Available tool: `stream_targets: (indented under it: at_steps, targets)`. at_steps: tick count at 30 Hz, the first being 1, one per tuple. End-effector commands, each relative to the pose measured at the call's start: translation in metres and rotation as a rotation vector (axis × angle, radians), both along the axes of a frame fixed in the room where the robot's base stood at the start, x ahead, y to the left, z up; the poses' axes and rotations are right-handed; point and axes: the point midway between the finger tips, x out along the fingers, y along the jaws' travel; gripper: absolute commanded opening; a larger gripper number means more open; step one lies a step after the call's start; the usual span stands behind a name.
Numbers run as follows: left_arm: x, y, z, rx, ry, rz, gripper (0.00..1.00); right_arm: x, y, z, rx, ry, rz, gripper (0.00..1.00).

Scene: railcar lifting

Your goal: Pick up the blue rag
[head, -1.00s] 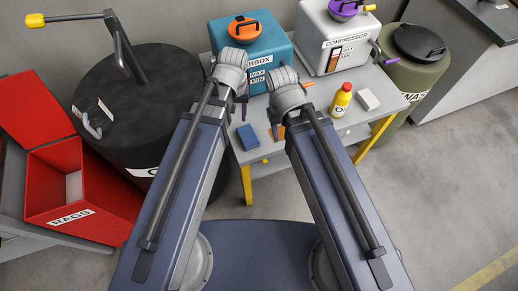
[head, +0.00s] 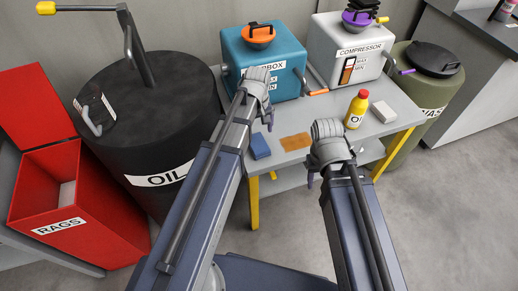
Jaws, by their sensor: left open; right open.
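The blue rag (head: 260,146) is a small folded block lying flat at the near left edge of the grey table. My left gripper (head: 264,112) is open, in front of the teal gearbox in the picture and just above the rag in view; it appears apart from the rag. Its fingers are partly hidden by its own wrist. My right gripper (head: 316,174) is open and empty at the table's near edge, to the right of the rag, its fingers mostly hidden behind the wrist.
A brown rag (head: 296,141), a yellow oil bottle (head: 356,109) and a white block (head: 384,109) lie or stand on the table (head: 400,122). The gearbox (head: 290,85) and compressor (head: 330,40) stand behind. A black oil drum (head: 150,120) and open red rags bin (head: 100,225) are left.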

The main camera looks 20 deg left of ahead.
Motion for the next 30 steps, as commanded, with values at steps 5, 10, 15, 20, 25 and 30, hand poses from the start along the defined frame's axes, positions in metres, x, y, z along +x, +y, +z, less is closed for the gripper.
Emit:
stream_targets:
  at_steps: [5,10,15,20,25,30]
  targets:
    - [0.0,0.0,-0.007,0.0,0.0,-0.001,1.0,0.0,0.0,-0.007,0.0,0.0,0.0,0.5]
    - [-0.001,-0.001,-0.014,0.0,0.0,-0.001,1.0,0.0,0.0,-0.014,0.0,0.0,0.0,0.5]
    - [-0.004,-0.002,-0.033,0.0,0.0,-0.001,1.0,0.0,0.0,-0.033,0.0,0.0,0.0,0.5]
    - [-0.005,-0.003,-0.054,0.0,0.0,-0.001,1.0,0.0,0.0,-0.054,0.0,0.0,0.001,0.5]
    - [-0.004,-0.003,-0.06,0.0,0.0,-0.001,1.0,0.0,0.0,-0.06,0.0,0.0,0.001,0.5]
    - [-0.004,-0.003,-0.058,0.0,0.0,-0.001,1.0,0.0,0.0,-0.058,0.0,0.0,0.001,0.5]
